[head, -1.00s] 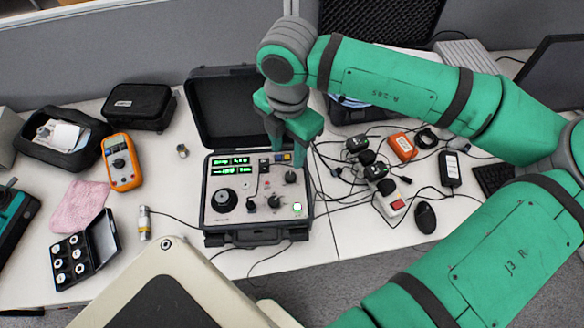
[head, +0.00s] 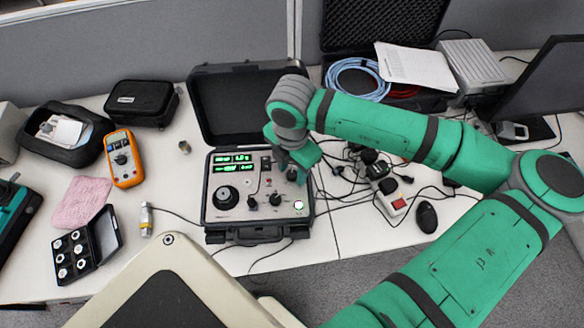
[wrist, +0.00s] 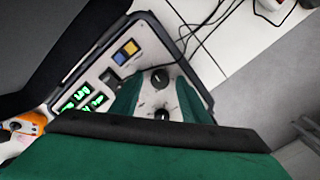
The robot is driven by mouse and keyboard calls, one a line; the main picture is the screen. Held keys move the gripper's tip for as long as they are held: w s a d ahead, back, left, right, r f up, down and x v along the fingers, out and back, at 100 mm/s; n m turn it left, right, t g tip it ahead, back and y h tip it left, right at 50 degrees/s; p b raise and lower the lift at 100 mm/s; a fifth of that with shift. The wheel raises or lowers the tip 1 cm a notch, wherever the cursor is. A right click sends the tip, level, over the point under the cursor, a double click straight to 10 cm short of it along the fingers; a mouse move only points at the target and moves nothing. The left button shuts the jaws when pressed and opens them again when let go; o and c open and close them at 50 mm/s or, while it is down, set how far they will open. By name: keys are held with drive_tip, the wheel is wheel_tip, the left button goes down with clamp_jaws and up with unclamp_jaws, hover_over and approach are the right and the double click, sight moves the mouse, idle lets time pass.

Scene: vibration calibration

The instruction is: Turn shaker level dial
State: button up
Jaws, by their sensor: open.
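The shaker unit (head: 237,214) is an open black case with a light grey panel, green displays and several knobs. A large black dial (head: 226,197) sits at its lower left. A smaller black knob (head: 275,199) sits at lower middle and another (head: 291,175) at upper right. I cannot read which is the level dial. My gripper (head: 294,170) is open over the panel's right side. In the wrist view its green fingers (wrist: 157,92) flank the upper-right knob (wrist: 160,77) and the lower-middle knob (wrist: 162,114). I cannot tell whether they touch either.
The case lid (head: 236,100) stands open behind the panel. A power strip (head: 392,203), cables and a mouse (head: 427,216) lie to the right. An orange multimeter (head: 123,158), pink cloth (head: 80,203) and sensor box (head: 87,248) lie left. Bare table shows in front of the case.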

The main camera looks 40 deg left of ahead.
clamp_jaws()
drive_tip(key=c, duration=1.1)
unclamp_jaws()
drive_tip(key=shift+o, duration=0.2)
drive_tip(key=shift+n, duration=0.3)
